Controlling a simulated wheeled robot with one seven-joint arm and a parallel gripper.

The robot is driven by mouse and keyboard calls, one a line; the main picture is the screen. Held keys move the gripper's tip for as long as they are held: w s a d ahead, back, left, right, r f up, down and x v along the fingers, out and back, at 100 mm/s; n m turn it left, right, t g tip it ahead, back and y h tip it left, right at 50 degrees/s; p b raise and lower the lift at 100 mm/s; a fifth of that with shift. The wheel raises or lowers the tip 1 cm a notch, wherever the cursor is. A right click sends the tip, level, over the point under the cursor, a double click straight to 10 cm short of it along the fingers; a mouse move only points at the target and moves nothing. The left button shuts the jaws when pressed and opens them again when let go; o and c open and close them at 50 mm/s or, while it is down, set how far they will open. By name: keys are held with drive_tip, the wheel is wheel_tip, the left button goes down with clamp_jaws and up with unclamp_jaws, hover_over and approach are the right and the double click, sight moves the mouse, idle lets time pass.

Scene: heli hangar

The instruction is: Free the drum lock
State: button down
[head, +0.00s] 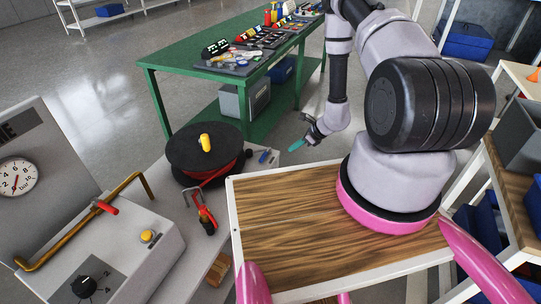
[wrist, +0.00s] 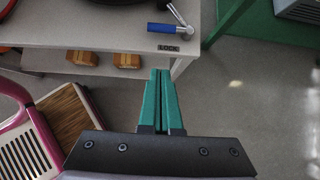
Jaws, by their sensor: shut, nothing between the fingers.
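The drum (head: 203,152) is a black reel with red hose or cable wound on it and a yellow knob (head: 206,142) on its top disc. It sits at the far end of the grey bench. Beside it is a blue-handled lever (head: 263,156) with a metal end; in the wrist view this lever (wrist: 168,28) lies near the bench edge, by a small dark label (wrist: 168,48). I cannot tell whether it is the drum lock. My gripper (head: 297,146) has teal fingers, shut and empty. It is off to the right of the lever, apart from it, and points toward the bench edge in the wrist view (wrist: 160,75).
A grey panel box (head: 130,245) with gauge, yellow pipe and dial stands at left. A red-and-black nozzle (head: 207,220) lies before the drum. Wooden blocks (wrist: 127,61) sit on the shelf below the bench top. A green table (head: 165,65) with tools stands behind.

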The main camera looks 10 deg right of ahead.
sight(265, 156)
drive_tip(key=x, duration=0.4)
drive_tip(key=a+r+x, duration=0.1)
drive_tip(key=x, duration=0.3)
drive_tip(key=w+x, duration=0.1)
drive_tip(key=x, duration=0.4)
drive_tip(key=shift+w+a+r, duration=0.1)
drive_tip(key=shift+a+r, duration=0.2)
drive_tip(key=shift+a, duration=0.15)
